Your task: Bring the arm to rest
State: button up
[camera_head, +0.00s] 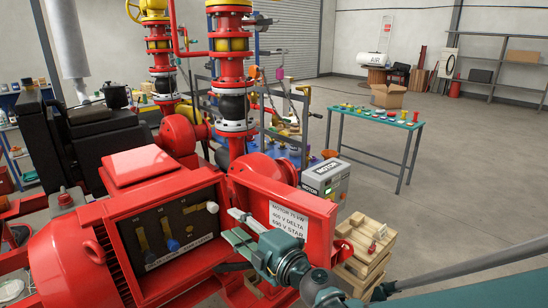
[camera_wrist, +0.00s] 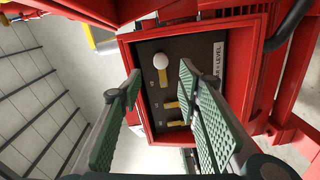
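My gripper (camera_head: 229,225) is open and empty in front of the red motor's terminal box (camera_head: 108,222) in the head view. In the wrist view its two green ribbed fingers (camera_wrist: 160,70) stand apart, with the dark panel (camera_wrist: 203,62) visible between and beyond them. The panel has yellow slots and a white knob (camera_wrist: 160,61), which lies in line with the gap between the fingertips. The white knob also shows in the head view (camera_head: 212,207), just left of the fingertips. Nothing is seen held. Whether a finger touches the box cannot be told.
A grey motor control box (camera_head: 325,180) and a wooden crate (camera_head: 362,250) stand right of the gripper. Red pump pipework (camera_head: 235,110) rises behind. A teal-topped table (camera_head: 350,112) with small parts stands farther back. Open floor (camera_head: 470,180) lies to the right.

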jog(key=s+d+f+m+g+h, duration=0.1)
jog(key=s+d+m+h, duration=0.3)
jog(key=d, duration=0.8)
jog(key=s+d+f+m+g+h, duration=0.2)
jog(key=s+d+f+m+h, duration=0.1)
jog(key=s+d+m, duration=0.6)
jog(key=s+d+f+m+g+h, duration=0.2)
jog(key=s+d+m+h, duration=0.3)
jog(key=d+m, duration=0.7)
jog(key=s+d, duration=0.1)
jog(key=d, duration=0.2)
jog(key=shift+s+f, duration=0.15)
jog(key=shift+s, duration=0.05)
